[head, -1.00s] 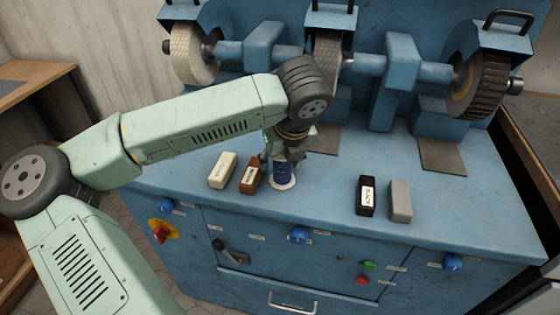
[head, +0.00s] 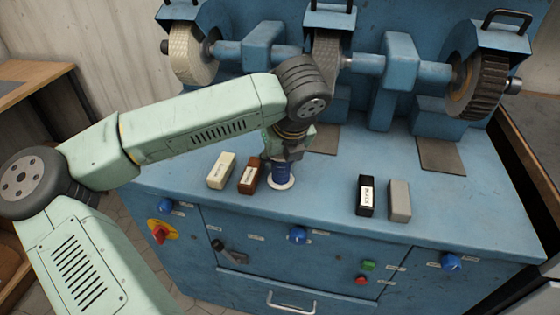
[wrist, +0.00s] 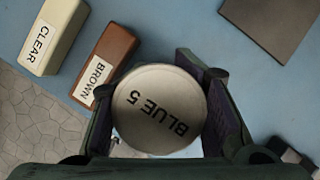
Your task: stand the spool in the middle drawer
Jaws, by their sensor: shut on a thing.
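The spool (head: 284,172) has dark blue thread and a pale flange at its base; it stands upright on the blue bench top. In the wrist view its round pale top (wrist: 158,108) reads "BLUE 5". My gripper (head: 284,155) points down over the spool, with a finger on either side of it. In the wrist view my gripper (wrist: 160,100) is shut on the spool's upper end. A drawer front with a metal handle (head: 291,302) shows low on the bench's front; it looks closed. I cannot tell whether it is the middle drawer.
A cream block (head: 221,170) labelled "CLEAR" and a brown block (head: 249,176) stand just left of the spool. A black block (head: 366,196) and a grey block (head: 399,201) stand to the right. Grinding wheels (head: 475,86) line the back. Knobs (head: 298,236) stick out in front.

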